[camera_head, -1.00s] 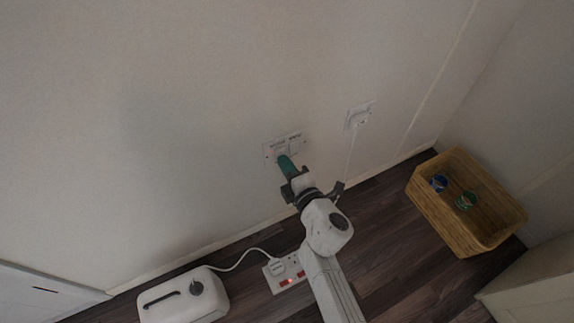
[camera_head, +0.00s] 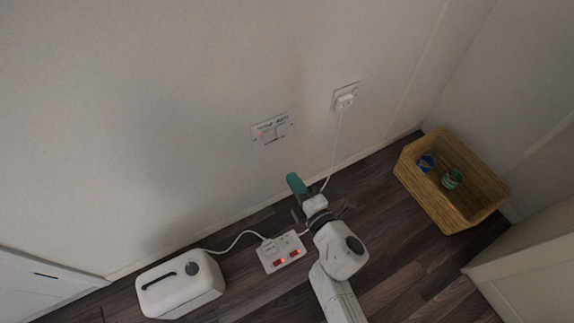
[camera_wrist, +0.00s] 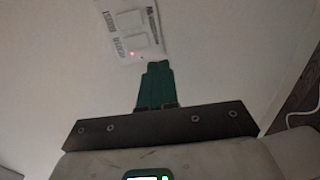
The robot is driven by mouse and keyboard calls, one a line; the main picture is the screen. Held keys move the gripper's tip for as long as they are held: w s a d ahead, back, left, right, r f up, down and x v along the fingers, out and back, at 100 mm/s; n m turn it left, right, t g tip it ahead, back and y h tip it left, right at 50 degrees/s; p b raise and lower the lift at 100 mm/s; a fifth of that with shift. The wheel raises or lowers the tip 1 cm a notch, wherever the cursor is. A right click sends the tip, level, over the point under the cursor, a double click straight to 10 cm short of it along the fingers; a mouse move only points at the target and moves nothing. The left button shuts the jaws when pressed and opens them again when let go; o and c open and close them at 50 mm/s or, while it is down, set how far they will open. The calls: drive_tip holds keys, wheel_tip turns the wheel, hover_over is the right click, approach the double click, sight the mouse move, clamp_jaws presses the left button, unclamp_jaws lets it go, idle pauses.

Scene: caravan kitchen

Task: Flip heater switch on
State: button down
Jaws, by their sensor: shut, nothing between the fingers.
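I cannot tell which way each rocker is tilted.
A white plug (camera_head: 345,101) sits in a wall socket to the right, its cord hanging down. A white appliance (camera_head: 180,287) and a power strip with red switches (camera_head: 282,252) are on the floor. A wicker basket (camera_head: 440,205) holding cans stands at the right.

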drive_tip(key=shift+f+v, duration=0.15)
drive_tip(key=shift+v, duration=0.5)
drive_tip(key=shift+f+v, duration=0.15)
drive_tip(key=shift+v, duration=0.5)
drive_tip(key=s+d+f+m+g+h, duration=0.1)
drive_tip(key=s+d+m+g+h, duration=0.1)
drive_tip(key=d+m+h, duration=0.75)
drive_tip(key=s+d+f+m+g+h, duration=0.1)
drive_tip(key=s+d+m+h, duration=0.15)
drive_tip(key=d+m, duration=0.85)
drive_tip(key=s+d+m+g+y, duration=0.1)
drive_tip(key=s+d+m+g, duration=0.3)
drive_tip(key=s, duration=0.7)
drive_tip(key=s+d+m+g+y, duration=0.1)
drive_tip(key=s+d+g+y, duration=0.15)
drive_tip(key=s+g, duration=0.6)
wheel_tip(320, 180, up, 35)
drive_tip(key=s+t+p, duration=0.2)
drive_tip(key=p, duration=3.2)
drive_tip(key=shift+t+h+p, duration=0.3)
drive_tip(key=shift+t+h, duration=0.05)
drive_tip(key=shift+h, duration=0.1)
drive_tip(key=shift+d, duration=0.15)
